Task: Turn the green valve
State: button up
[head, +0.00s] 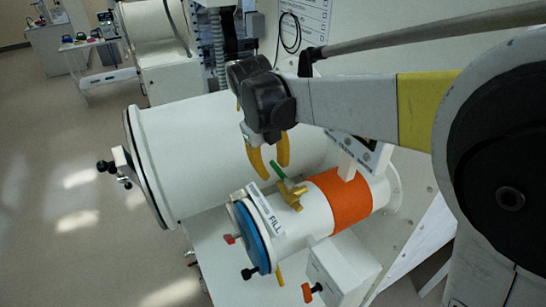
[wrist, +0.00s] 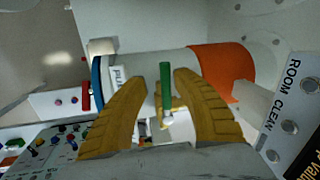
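The green valve handle (head: 278,170) sits on a brass valve body (head: 292,196) on top of the small white cylinder with the orange band. My gripper (head: 269,160) has yellow fingers and is just above and beside the handle in the head view. In the wrist view the green handle (wrist: 165,90) stands upright in the picture between the two spread yellow fingers of my gripper (wrist: 172,95), with a gap on each side. The fingers are open and hold nothing. Part of the brass body is hidden behind the handle in the wrist view.
A large white cylinder (head: 200,140) lies behind the small one. The small cylinder has a blue end ring (head: 250,236), a FILL label (head: 265,208) and an orange band (head: 341,200). A white box with an orange knob (head: 307,292) is below. A ROOM CLEAN sign (wrist: 285,105) stands at right.

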notch_tip(320, 180, up, 12)
jog(key=s+a, duration=0.1)
jog(key=shift+s+a, duration=0.2)
jog(key=shift+a, duration=0.2)
jog(key=shift+f, duration=0.15)
dwell(0.3)
